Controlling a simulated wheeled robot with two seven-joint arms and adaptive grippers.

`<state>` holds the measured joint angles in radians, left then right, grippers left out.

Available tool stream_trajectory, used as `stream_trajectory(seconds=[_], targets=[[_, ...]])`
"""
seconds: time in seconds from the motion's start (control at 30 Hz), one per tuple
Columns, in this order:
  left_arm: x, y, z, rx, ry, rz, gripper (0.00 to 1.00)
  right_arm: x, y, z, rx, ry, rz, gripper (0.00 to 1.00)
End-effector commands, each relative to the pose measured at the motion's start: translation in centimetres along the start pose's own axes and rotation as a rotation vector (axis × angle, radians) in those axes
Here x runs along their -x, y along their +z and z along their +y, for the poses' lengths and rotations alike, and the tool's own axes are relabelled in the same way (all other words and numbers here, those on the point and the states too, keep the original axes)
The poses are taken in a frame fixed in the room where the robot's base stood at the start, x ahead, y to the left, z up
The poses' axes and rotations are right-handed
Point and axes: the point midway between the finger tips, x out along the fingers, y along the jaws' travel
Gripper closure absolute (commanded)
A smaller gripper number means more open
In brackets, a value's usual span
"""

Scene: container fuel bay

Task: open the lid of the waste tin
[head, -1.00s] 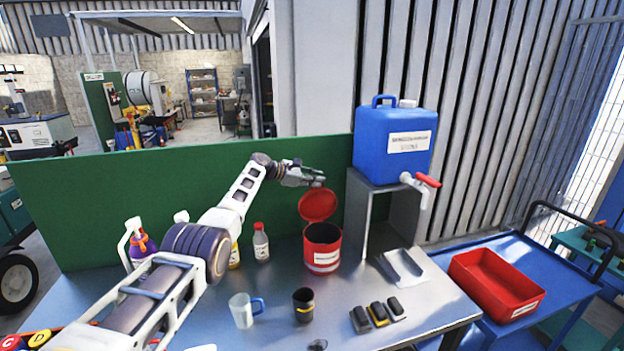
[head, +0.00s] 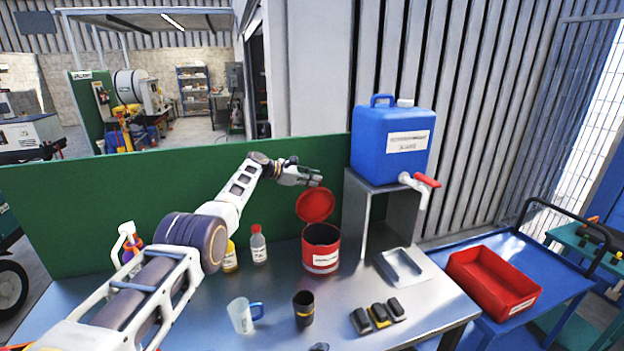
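The red waste tin (head: 321,261) with a white label stands on the metal bench in front of the green panel. Its round red lid (head: 316,204) is raised, tilted up at the back of the tin, and the dark inside shows. My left gripper (head: 318,179) is just above the lid's upper edge; whether it touches the lid is unclear. The fingers are small and seen from the side, so their opening does not show.
A blue water canister (head: 391,143) with a red-handled tap sits on a metal stand right of the tin. A measuring jug (head: 241,316), a dark cup (head: 303,309) and several dark blocks (head: 378,316) stand in front. A red tray (head: 493,281) lies on the blue cart.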

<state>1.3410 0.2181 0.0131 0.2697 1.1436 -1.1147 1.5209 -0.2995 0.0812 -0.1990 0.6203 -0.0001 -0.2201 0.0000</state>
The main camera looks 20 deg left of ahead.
Motion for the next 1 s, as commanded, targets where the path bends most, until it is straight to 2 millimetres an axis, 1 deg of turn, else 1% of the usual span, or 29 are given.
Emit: stream_trajectory(seconds=[0.03,0.1,0.57,1.0], targets=[[-0.1,-1.1,-0.3,0.006,-0.006,0.015,0.76,0.0,0.0,0.0,0.0,0.0,0.0,0.6],[-0.1,-1.1,-0.3,0.006,-0.006,0.015,0.68,0.0,0.0,0.0,0.0,0.0,-0.001,0.6],[-0.1,-1.1,-0.3,0.006,-0.006,0.015,0.68,0.0,0.1,-0.1,0.001,-0.001,-0.002,0.6],[0.9,-1.1,-0.1,0.005,-0.003,0.012,0.68,0.0,0.1,-0.1,0.0,-0.002,-0.001,0.6]])
